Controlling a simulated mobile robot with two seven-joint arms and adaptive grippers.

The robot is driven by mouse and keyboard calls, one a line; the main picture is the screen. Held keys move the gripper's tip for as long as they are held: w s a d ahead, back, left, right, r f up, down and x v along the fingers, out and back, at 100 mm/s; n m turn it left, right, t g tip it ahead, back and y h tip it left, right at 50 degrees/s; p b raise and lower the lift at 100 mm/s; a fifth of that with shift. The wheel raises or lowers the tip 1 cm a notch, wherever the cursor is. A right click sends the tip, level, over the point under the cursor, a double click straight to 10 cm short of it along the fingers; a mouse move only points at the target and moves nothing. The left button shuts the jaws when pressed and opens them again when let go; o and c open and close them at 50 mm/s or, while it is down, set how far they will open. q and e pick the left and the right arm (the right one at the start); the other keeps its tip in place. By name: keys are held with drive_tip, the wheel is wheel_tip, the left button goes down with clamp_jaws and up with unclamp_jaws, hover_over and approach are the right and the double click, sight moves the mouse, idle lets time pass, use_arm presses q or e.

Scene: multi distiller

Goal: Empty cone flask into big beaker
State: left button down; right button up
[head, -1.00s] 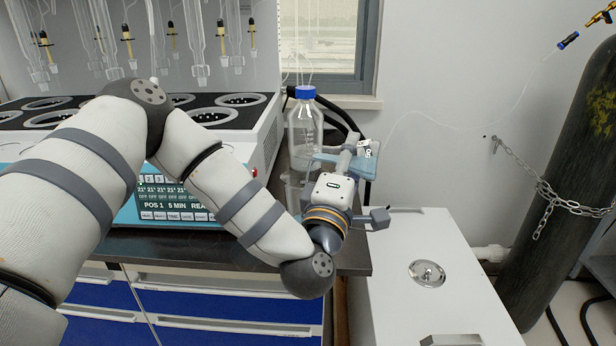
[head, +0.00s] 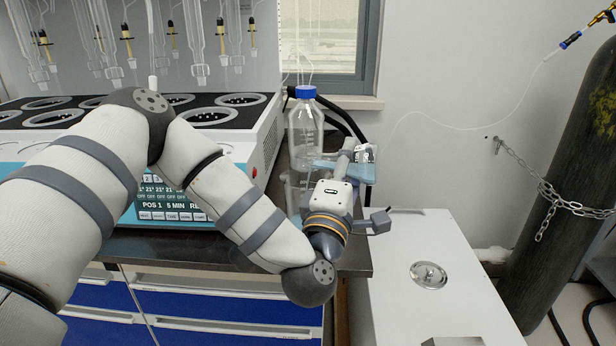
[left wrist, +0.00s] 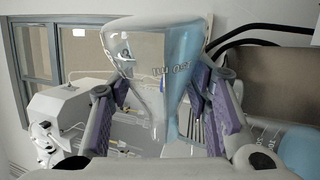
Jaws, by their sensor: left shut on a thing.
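A cone flask is held in my left gripper (head: 345,170). In the left wrist view the flask (left wrist: 133,48) is clear glass, its wide part away from the gripper, with light blue liquid gathered along its right side. The purple finger pads are shut around its narrow part. In the head view the flask (head: 362,156) shows small at the gripper's far end, over the bench's right edge. A clear glass vessel, probably the big beaker (head: 291,192), stands on the bench left of the gripper, partly hidden by my arm. My right gripper is out of view.
A clear bottle with a blue cap (head: 305,125) stands close behind the gripper. The distiller (head: 258,140) fills the bench on the left. A white cabinet (head: 440,255) and a chained gas cylinder (head: 560,190) are at the right.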

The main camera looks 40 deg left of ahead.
use_arm(q)
drive_tip(key=shift+f, duration=0.15)
drive_tip(key=shift+a+r+n+y, duration=0.2)
drive_tip(key=shift+r+n+y, duration=0.15)
drive_tip(key=shift+n, duration=0.55)
idle(0.9)
